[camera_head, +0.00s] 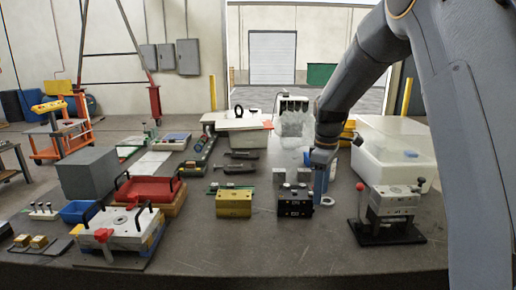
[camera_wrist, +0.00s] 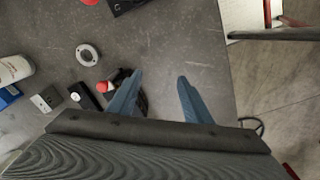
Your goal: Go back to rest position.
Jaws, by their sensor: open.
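My gripper (camera_head: 321,190) points down over the grey table (camera_head: 330,245), beside the black block (camera_head: 295,203) and right of it. Its two blue fingers are apart in the wrist view (camera_wrist: 160,82), with nothing held between them. A pale ring lies on the table by the fingers in the head view (camera_head: 327,201) and shows left of them in the wrist view (camera_wrist: 88,54). A white mould base with black handles (camera_head: 118,230) sits at the front left, and a red mould base (camera_head: 150,190) is behind it.
A metal block (camera_head: 393,200) on a black stand with a red-knobbed lever is to the right. A translucent bin (camera_head: 395,150) stands behind it. A yellow block (camera_head: 234,204) is left of the black one. The front middle of the table is clear.

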